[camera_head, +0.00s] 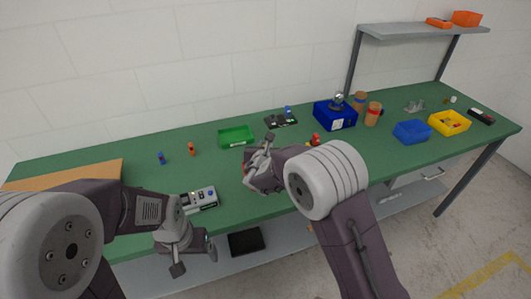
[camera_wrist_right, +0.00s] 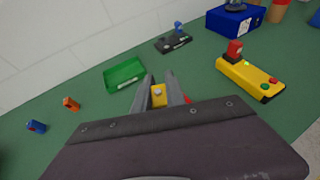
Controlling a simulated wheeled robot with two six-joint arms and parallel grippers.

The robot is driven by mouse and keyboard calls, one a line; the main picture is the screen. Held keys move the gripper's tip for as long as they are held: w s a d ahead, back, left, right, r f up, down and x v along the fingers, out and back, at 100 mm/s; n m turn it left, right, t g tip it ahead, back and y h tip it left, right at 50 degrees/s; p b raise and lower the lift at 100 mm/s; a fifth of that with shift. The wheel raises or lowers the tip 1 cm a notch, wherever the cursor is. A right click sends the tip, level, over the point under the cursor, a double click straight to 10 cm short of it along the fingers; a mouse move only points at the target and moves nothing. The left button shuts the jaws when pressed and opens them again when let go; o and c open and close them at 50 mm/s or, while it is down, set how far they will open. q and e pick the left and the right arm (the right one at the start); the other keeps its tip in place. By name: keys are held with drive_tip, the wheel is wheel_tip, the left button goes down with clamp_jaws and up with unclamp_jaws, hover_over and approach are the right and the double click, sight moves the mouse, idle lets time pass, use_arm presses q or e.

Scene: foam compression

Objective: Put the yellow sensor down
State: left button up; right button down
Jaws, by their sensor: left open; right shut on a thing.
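The yellow sensor (camera_wrist_right: 158,96) shows in the right wrist view between the two grey fingers of my right gripper (camera_wrist_right: 159,80), which is shut on it. In the head view my right gripper (camera_head: 257,157) is over the middle of the green table, and I cannot make out the sensor there. I cannot tell its height above the table. My left gripper (camera_head: 195,260) is open and empty at the table's front edge.
A green tray (camera_head: 236,144) lies beyond my right gripper. A yellow box with a red knob (camera_wrist_right: 248,80) is to its right. A grey device (camera_head: 201,199) lies near the front edge. Blue and yellow bins stand further right. Green table around the small sensors is clear.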

wheel_tip(320, 180, down, 4)
drive_tip(key=shift+f, duration=0.1)
drive_tip(key=shift+f+b, duration=0.55)
drive_tip(key=shift+b, duration=0.3)
drive_tip(key=c, duration=1.4)
unclamp_jaws()
